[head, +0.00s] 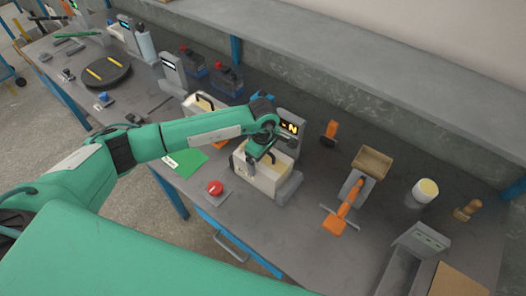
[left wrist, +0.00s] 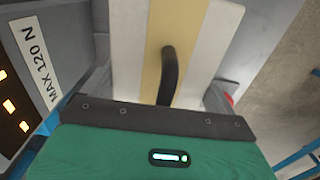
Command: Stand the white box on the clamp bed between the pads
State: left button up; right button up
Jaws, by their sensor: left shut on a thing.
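The white box (head: 262,175), with a yellow stripe on top, is at the clamp in the head view. Its top and dark handle (left wrist: 168,75) fill the middle of the left wrist view. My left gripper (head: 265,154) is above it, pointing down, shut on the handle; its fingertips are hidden. The clamp (head: 289,187) shows grey parts on both sides of the box, and its lit display (head: 290,127) stands behind. The box looks upright between the pads. I cannot tell whether its underside touches the bed. My right gripper is not in view.
A red button (head: 215,187) and a green sheet (head: 187,163) lie left of the clamp. Another pale box with a black handle (head: 198,103) stands behind. An orange-handled tool (head: 343,212), a wooden block (head: 373,161) and a white jar (head: 424,193) are to the right.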

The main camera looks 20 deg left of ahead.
pick_arm(q)
jog(key=shift+r, duration=0.15)
jog(key=o, duration=1.8)
jog(key=shift+f, duration=0.2)
jog(key=shift+c, duration=0.2)
jog(key=shift+r, duration=0.1)
jog(key=shift+r, duration=0.15)
notch_tip(320, 180, up, 10)
jog(key=b, duration=0.4)
jog(key=shift+r, duration=0.95)
